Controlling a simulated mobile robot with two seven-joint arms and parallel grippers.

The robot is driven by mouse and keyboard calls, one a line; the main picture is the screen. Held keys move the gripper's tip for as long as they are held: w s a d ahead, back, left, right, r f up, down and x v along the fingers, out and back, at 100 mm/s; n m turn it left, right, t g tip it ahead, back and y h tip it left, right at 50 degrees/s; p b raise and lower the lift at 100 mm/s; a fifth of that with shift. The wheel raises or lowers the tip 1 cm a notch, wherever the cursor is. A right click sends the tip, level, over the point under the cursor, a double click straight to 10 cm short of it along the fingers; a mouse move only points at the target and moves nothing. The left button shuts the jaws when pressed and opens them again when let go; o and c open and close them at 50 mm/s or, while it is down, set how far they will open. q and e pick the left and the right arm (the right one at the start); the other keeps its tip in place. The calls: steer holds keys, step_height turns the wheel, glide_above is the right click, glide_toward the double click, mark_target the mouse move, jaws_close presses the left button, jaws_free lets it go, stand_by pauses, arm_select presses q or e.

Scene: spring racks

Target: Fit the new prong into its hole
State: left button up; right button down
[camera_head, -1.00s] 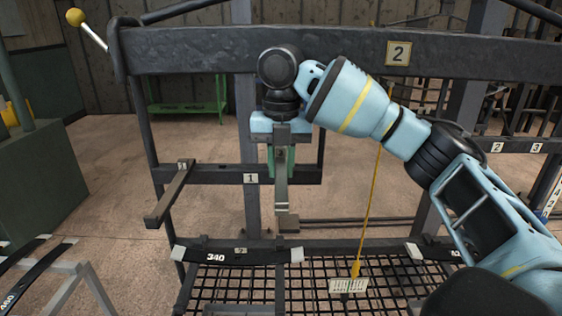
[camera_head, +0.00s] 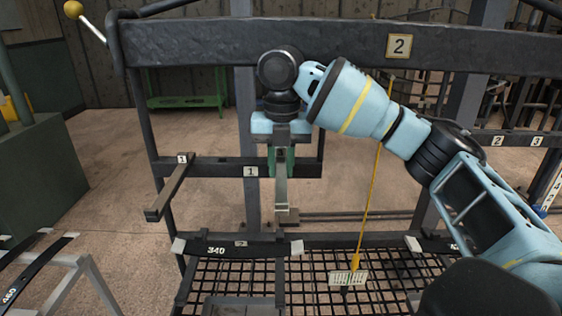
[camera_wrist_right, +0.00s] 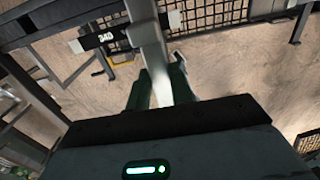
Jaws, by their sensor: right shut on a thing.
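The new prong, a grey metal bar (camera_head: 281,190), hangs from my right gripper (camera_head: 281,163), whose green fingers are shut on it. Its lower end has a small block. In the right wrist view the prong (camera_wrist_right: 150,45) runs up between the dark green fingers of the right gripper (camera_wrist_right: 160,92). In the head view it overlaps the rack's middle crossbar marked 1 (camera_head: 220,170); I cannot tell whether they touch. The hole is not visible. A similar prong labelled 1 (camera_head: 168,188) sticks out toward me at the crossbar's left end. My left gripper is not in view.
A dark leaf spring marked 340 (camera_head: 215,250) lies below, over a mesh deck (camera_head: 390,270). A thick beam marked 2 (camera_head: 200,45) spans above. A yellow cord (camera_head: 371,190) with a white tag (camera_head: 348,278) hangs to the right. A spring marked 460 (camera_head: 35,272) is at lower left.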

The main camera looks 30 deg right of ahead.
mark_target(282, 199)
steer(key=shift+f, duration=0.75)
stand_by(0.3)
steer(key=c, duration=1.2)
jaws_free()
steer(key=shift+o, duration=0.2)
steer(key=shift+f, duration=0.15)
steer(key=shift+r, duration=0.5)
step_height(282, 199, up, 3)
steer(key=shift+f, duration=0.1)
steer(key=s+a, duration=0.2)
steer(key=s, duration=0.2)
steer(key=s+a+r, duration=0.1)
steer(key=s+a, duration=0.2)
steer(key=s, duration=0.2)
steer(key=s+a, duration=0.3)
steer(key=s, duration=0.1)
steer(key=shift+s+a+r, duration=0.2)
steer(key=shift+s, duration=0.2)
